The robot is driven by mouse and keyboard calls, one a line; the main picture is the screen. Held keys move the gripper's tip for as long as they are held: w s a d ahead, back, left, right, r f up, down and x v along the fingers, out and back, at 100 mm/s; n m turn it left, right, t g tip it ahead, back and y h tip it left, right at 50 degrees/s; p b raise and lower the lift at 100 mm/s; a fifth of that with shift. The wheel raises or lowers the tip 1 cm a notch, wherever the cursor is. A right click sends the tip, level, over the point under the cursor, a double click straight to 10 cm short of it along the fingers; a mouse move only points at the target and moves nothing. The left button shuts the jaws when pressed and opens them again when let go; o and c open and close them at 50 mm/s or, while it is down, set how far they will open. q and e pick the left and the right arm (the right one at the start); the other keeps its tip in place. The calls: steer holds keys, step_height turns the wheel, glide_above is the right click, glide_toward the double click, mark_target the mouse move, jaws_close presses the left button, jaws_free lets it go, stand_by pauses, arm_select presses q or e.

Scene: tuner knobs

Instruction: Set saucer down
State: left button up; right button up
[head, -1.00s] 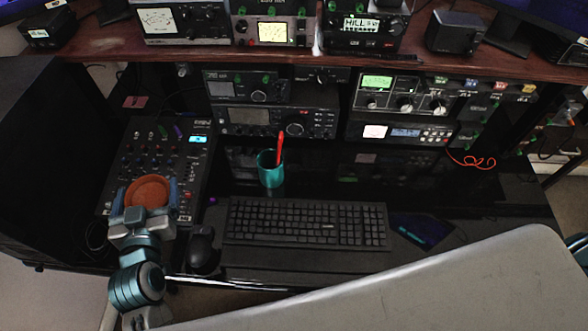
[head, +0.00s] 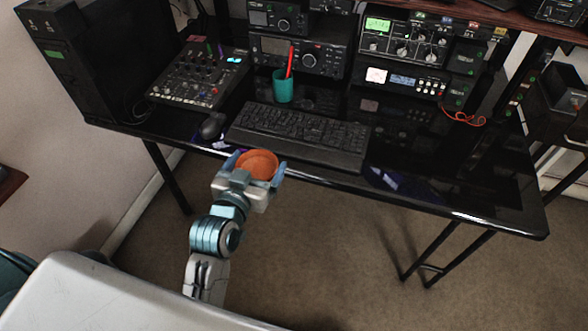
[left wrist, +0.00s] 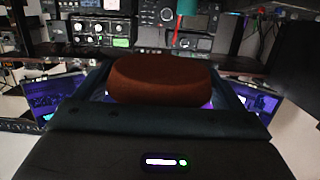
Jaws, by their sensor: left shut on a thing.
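The saucer (head: 257,165) is a round, shallow, terracotta-coloured dish. My left gripper (head: 256,169) is shut on it, with one blue finger on each side. In the head view the gripper and saucer are out over the carpet, just in front of the desk's front edge. The saucer (left wrist: 163,78) also shows in the left wrist view, filling the middle, with the gripper's dark body below it. My right gripper is in neither view.
The black desk (head: 430,185) holds a keyboard (head: 299,136), a mouse (head: 213,125), a mixer (head: 201,78) and a teal cup (head: 283,87) with a red pen. Radios (head: 302,54) stand behind. The glossy desktop right of the keyboard has bare room.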

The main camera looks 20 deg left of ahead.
arm_select(q)
step_height(320, 180, down, 6)
steer(key=w+b, duration=0.2)
steer(key=b, duration=0.5)
glide_above(289, 152)
step_height(289, 152, down, 3)
steer(key=shift+w+f, duration=0.1)
steer(key=shift+w, duration=0.05)
step_height(289, 152, down, 4)
steer(key=shift+r, duration=0.25)
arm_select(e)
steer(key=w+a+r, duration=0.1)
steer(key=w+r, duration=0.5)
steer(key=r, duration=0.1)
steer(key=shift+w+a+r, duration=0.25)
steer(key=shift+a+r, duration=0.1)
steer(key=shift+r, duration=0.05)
arm_select(q)
steer(key=shift+f, duration=0.15)
steer(key=o, duration=0.9)
steer(key=shift+o, duration=0.2)
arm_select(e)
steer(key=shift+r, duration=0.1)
